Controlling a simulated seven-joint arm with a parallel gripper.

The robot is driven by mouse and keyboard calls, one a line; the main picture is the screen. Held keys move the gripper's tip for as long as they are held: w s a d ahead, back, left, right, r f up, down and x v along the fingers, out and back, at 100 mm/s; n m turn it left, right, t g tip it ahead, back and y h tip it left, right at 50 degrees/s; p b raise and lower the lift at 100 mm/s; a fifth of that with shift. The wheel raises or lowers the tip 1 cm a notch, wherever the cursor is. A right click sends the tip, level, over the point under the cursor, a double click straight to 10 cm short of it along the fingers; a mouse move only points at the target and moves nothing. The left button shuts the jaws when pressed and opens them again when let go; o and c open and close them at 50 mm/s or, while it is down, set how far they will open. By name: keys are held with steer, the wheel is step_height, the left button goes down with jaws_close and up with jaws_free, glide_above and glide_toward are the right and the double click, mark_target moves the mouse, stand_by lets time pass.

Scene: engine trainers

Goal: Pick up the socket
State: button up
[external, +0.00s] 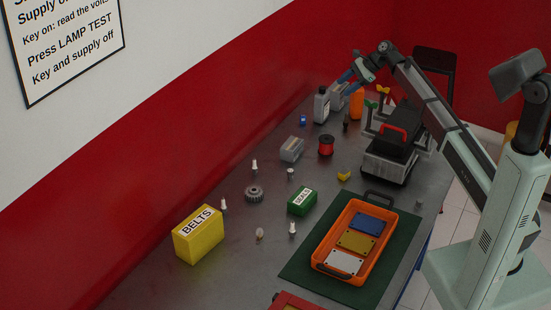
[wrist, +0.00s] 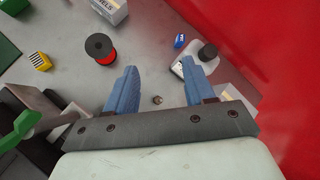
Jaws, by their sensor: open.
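A small round metallic piece, which looks like the socket (wrist: 157,99), stands on the grey bench in the wrist view, seen from above between my two blue fingers. A small dark upright piece (external: 346,125) in the external view appears to be the same one. My gripper (wrist: 160,68) is open and empty, with its fingers apart on either side of the socket in the picture. In the external view my gripper (external: 345,78) is above the far end of the bench, higher than the socket and apart from it.
A red spool (external: 326,146), a grey bottle (external: 321,106) and a small blue item (external: 303,120) stand around the socket. An orange bottle (external: 357,103) and a black device with a red handle (external: 398,135) are close on the right. The red wall borders the bench.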

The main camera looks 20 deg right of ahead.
steer(key=s+a+f+n+g+h, duration=0.1)
steer(key=s+a+f+g+h, duration=0.15)
steer(key=s+a, duration=0.9)
steer(key=h, duration=0.2)
glide_toward(290, 170)
steer(key=shift+n+g, duration=0.4)
steer(key=shift+g, duration=0.05)
steer(key=x, duration=0.5)
steer(key=shift+w, duration=0.2)
steer(key=shift+x, duration=2.65)
steer(key=shift+w, duration=0.1)
jaws_close()
